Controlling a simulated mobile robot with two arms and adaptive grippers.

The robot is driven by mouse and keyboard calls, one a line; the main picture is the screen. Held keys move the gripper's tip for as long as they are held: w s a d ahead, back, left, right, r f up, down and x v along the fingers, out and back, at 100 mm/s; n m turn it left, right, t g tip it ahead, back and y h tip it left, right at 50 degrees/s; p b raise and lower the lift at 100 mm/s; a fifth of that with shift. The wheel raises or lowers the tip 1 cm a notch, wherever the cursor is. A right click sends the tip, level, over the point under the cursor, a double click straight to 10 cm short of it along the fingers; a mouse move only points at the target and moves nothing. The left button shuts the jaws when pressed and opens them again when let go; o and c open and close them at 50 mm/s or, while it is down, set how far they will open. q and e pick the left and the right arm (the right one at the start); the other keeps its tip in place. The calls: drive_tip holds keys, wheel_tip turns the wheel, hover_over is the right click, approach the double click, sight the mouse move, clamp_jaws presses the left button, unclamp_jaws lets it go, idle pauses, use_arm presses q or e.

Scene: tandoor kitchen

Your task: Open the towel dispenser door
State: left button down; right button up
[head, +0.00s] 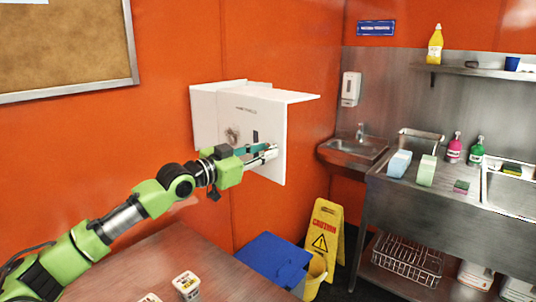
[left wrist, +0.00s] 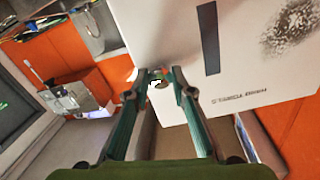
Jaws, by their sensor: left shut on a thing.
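The white towel dispenser (head: 203,112) is on the orange wall. Its door (head: 268,116), with small lettering, a dark slot and a grey smudge, stands out at an angle from the wall-side body, so it looks swung open. The inside is hidden behind it in the head view. My left gripper (head: 270,154) is at the lower right of the door, shut on a small part at its edge. In the left wrist view the fingertips (left wrist: 158,76) meet at this part beside the white door (left wrist: 240,45). My right gripper is out of view.
A table (head: 215,262) with small containers (head: 186,284) lies below my left arm. A blue-lidded bin (head: 272,258) and a yellow caution sign (head: 323,240) stand below the dispenser. A hand sink (head: 352,150) and a steel counter (head: 395,192) are at the right.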

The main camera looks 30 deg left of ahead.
use_arm(q)
drive_tip(key=shift+s+a, duration=0.1)
drive_tip(key=shift+s, duration=0.05)
drive_tip(key=shift+r, duration=0.1)
drive_tip(key=c, duration=1.7)
unclamp_jaws()
drive_tip(key=shift+s, duration=0.1)
drive_tip(key=shift+v, duration=5.95)
drive_tip(key=shift+a, duration=0.1)
